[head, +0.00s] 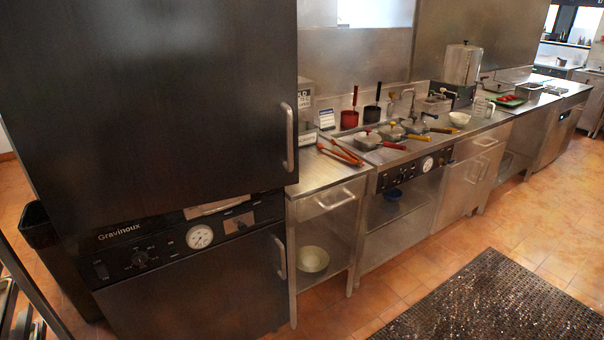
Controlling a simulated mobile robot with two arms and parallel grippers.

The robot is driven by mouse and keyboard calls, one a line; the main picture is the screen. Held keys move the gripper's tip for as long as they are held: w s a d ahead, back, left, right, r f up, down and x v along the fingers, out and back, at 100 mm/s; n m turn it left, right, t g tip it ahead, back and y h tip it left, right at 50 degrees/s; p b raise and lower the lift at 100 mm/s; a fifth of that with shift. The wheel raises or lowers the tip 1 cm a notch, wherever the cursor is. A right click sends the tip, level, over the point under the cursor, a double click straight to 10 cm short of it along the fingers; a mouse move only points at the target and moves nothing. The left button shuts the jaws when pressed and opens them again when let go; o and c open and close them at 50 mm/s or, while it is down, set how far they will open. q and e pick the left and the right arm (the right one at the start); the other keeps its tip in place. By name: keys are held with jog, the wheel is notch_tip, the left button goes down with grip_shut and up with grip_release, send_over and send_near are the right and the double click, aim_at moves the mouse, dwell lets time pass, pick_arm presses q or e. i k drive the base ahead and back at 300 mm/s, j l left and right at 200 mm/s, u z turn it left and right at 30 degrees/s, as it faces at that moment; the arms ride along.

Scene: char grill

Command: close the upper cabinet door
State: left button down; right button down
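The upper cabinet door (150,100) is a large dark panel that fills the upper left of the head view. A vertical metal bar handle (288,138) is near its right edge. Its lower edge runs just above the black control panel (165,245), which is marked Gravinoux and has a round gauge. I cannot tell from this angle how far the door stands from its frame. The lower door (200,300) is dark too, with its own handle (281,257). Neither of my grippers is in view.
A steel counter (320,178) with tongs, pans and pots runs away to the right of the cabinet. A dark bin (38,226) stands left of it. A dark perforated mat (495,305) lies on the tiled floor (345,312).

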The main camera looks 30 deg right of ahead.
aim_at(115, 111)
jog(key=i+l+z, duration=0.1)
jog(key=i+l, duration=0.6)
